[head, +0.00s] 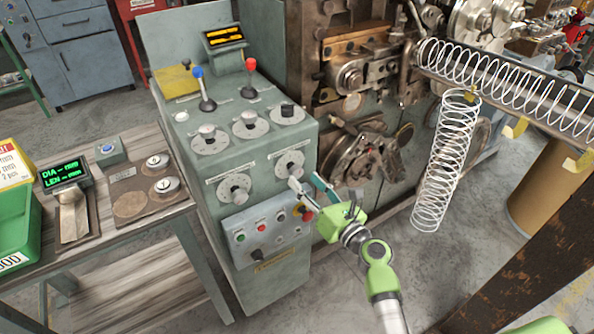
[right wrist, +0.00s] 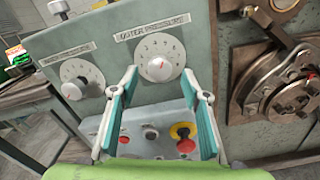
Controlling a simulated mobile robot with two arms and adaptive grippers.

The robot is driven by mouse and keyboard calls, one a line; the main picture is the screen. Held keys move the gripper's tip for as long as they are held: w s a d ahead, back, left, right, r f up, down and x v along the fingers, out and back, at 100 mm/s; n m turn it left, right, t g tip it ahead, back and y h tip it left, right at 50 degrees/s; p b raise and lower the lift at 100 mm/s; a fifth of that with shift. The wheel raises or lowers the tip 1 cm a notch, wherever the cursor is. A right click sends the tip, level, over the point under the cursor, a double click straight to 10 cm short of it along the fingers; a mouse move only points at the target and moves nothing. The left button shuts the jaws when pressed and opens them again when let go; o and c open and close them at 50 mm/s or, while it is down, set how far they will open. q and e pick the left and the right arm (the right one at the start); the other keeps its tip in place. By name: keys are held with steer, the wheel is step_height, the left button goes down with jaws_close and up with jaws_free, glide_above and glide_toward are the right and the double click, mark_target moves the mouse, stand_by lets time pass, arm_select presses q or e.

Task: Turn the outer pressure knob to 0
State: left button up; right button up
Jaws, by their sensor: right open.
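The outer pressure knob (right wrist: 158,68) sits at the centre of a white numbered dial (right wrist: 160,50) under a label reading "OUTER PRESSURE". A red mark shows on the knob; the number it points to is too small to read. In the head view the same knob (head: 295,170) is on the lower right of the green cabinet's front, partly behind my gripper. My right gripper (head: 306,183) is open, just in front of and below the knob. In the right wrist view its fingertips (right wrist: 160,82) stand apart on either side of the knob, holding nothing. My left gripper is not seen.
A second dial knob (right wrist: 73,89) is to the left. Below is a button panel (head: 268,235) with a red stop button on a yellow base (right wrist: 184,140). Lever sticks (head: 205,92) rise from the cabinet top. Machine parts (head: 365,160) stand close on the right.

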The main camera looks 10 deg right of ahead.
mark_target(298, 174)
steer(key=x, duration=0.5)
steer(key=shift+w, duration=0.1)
steer(key=c, duration=1.1)
